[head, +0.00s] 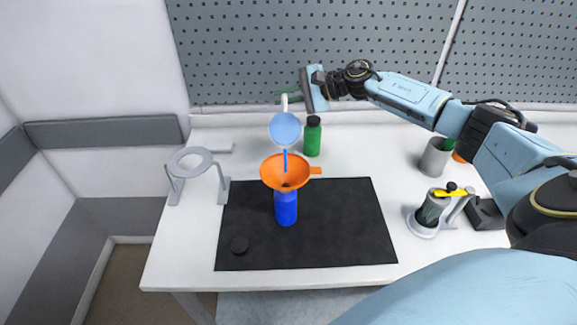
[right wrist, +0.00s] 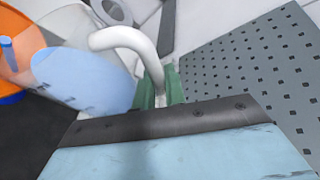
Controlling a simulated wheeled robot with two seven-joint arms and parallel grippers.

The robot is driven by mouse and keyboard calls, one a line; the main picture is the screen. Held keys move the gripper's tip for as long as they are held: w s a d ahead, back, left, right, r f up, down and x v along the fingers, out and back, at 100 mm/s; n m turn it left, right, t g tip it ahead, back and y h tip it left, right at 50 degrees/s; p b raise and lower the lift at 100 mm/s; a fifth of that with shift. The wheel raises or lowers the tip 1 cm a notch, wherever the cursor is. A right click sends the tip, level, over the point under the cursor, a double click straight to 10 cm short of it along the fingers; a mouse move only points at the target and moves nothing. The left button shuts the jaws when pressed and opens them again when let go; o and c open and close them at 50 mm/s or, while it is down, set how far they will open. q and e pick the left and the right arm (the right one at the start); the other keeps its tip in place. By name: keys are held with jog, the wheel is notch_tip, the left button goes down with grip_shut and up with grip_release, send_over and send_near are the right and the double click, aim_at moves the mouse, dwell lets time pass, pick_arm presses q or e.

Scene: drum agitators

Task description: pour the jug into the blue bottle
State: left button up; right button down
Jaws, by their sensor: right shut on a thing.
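The white jug (head: 284,118) is tipped over the orange funnel (head: 271,172), and light blue liquid fills its mouth. A blue stream (head: 285,160) runs from the jug into the funnel. The funnel sits in the neck of the upright blue bottle (head: 286,208) on the black mat (head: 340,230). My right gripper (head: 288,95) is shut on the jug's handle, behind and above the funnel. The right wrist view shows the white handle (right wrist: 128,38) between green fingers (right wrist: 162,90). The liquid level inside the bottle cannot be seen. My left gripper is not in view.
A green bottle (head: 312,138) stands just behind the funnel. A grey ring stand (head: 190,165) is at the left. A grey cup (head: 435,157) and a stand with a yellow-topped container (head: 433,207) are at the right. The mat's right side is clear.

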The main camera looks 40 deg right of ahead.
jog(key=shift+s+a+r, duration=0.15)
jog(key=shift+a, duration=0.15)
dwell(0.4)
jog(key=shift+d+n, duration=0.15)
jog(key=shift+n, duration=0.15)
jog(key=shift+s+a, duration=0.1)
jog(key=shift+a, duration=0.1)
jog(key=shift+d+r+t+p, duration=0.1)
jog(key=shift+t+p, duration=0.2)
jog(key=shift+p, duration=0.05)
jog(key=shift+s+r, duration=0.15)
